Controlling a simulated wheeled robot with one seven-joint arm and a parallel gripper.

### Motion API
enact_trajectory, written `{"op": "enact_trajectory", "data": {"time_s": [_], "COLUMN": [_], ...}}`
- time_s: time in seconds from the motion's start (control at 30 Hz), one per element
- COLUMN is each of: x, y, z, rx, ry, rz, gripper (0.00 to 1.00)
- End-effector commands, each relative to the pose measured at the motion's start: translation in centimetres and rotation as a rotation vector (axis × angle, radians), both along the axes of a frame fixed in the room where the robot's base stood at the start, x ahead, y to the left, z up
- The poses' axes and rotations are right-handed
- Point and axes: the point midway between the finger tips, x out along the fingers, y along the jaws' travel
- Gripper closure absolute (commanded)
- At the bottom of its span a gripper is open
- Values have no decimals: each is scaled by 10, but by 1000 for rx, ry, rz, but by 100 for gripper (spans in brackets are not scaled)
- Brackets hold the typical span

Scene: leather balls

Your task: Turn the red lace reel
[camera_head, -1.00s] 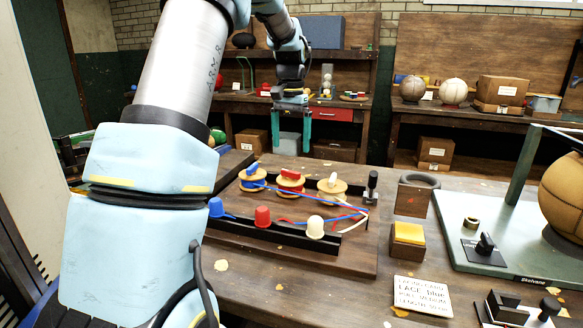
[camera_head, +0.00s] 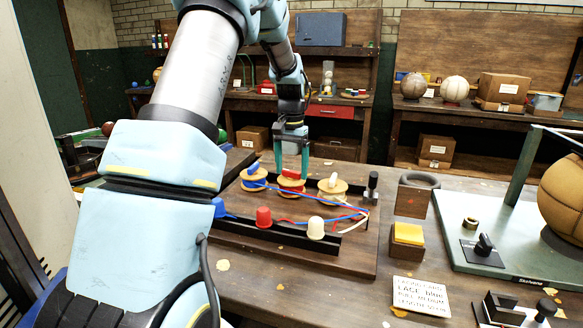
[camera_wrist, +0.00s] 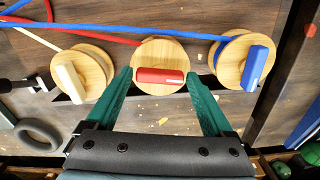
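The red lace reel is a round wooden disc (camera_head: 291,184) with a red bar handle (camera_head: 291,174), between two like reels on a dark wooden board. In the wrist view the red handle (camera_wrist: 160,76) lies crosswise on the red reel's disc (camera_wrist: 160,50). My gripper (camera_head: 291,174) points down at the red reel. In the wrist view its green fingers (camera_wrist: 159,75) are apart, one beyond each end of the red handle, with nothing held. I cannot tell whether the tips touch the disc. Red lace (camera_wrist: 100,35) runs from this reel.
The blue-handled reel (camera_head: 254,183) and white-handled reel (camera_head: 333,191) stand close on either side. A black knob post (camera_head: 372,186) stands at right, beside a wooden block (camera_head: 414,196).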

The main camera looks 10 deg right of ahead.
Motion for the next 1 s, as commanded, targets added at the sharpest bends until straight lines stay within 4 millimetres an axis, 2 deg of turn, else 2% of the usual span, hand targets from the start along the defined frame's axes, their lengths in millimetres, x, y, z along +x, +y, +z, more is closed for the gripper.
{"op": "enact_trajectory", "data": {"time_s": [0.07, 0.57, 0.8, 1.0], "x": [0, 0, 0, 1], "y": [0, 0, 0, 0], "z": [0, 0, 1, 2], "rx": [0, -1, -1, -1], "ry": [0, -1, -1, -1], "rz": [0, 0, -18, -100], "gripper": [24, 80, 81, 81]}}
